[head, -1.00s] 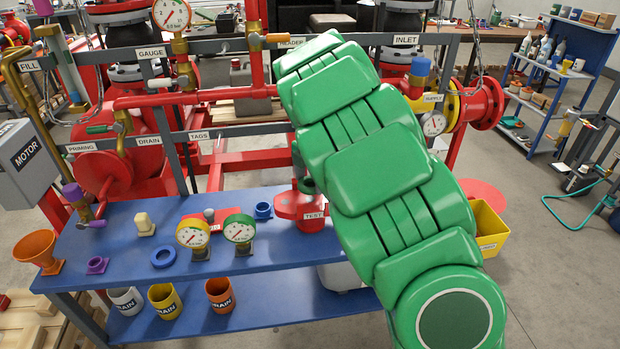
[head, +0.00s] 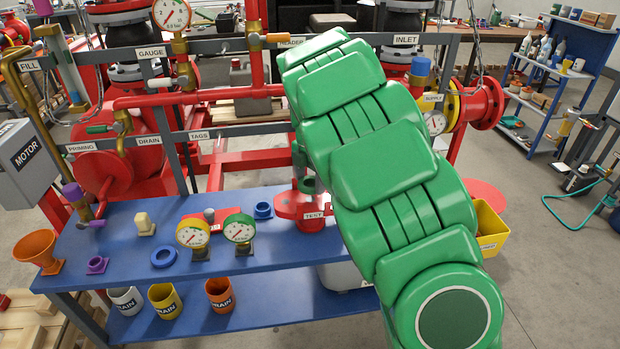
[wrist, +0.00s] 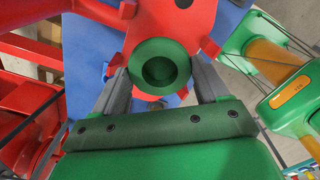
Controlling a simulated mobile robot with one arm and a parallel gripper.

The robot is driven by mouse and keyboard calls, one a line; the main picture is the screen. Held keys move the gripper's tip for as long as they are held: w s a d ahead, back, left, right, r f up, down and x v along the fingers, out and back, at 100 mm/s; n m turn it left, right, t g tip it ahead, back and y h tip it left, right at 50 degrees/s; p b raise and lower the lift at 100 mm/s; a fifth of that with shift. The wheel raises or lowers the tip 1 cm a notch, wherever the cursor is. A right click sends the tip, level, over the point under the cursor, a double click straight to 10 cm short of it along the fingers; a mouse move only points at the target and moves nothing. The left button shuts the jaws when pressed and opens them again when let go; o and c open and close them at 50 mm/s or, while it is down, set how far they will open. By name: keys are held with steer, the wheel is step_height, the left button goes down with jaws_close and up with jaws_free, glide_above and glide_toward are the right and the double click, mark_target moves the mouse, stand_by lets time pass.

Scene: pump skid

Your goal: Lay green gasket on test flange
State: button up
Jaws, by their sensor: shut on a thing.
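The green gasket (wrist: 160,52) is a flanged ring with a dark round centre. In the wrist view it sits between the two grey fingers of my gripper (wrist: 161,74), which is shut on it. The red test flange (wrist: 143,22) shows behind and around the gasket. In the head view the flange (head: 287,206) stands at the bench's right part with a TEST label, and a bit of the green gasket (head: 308,184) shows over it. My green arm hides the gripper there. I cannot tell whether the gasket touches the flange.
The blue bench (head: 130,250) also holds a yellow gauge (head: 193,234), a green gauge (head: 239,229), a blue ring (head: 163,258) and an orange funnel (head: 37,248). Red pipework rises behind. A yellow bin (head: 488,228) stands to the right.

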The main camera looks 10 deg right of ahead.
steer(key=shift+f, duration=2.15)
stand_by(0.8)
steer(key=o, duration=1.1)
steer(key=shift+c, duration=0.2)
steer(key=shift+r, duration=0.1)
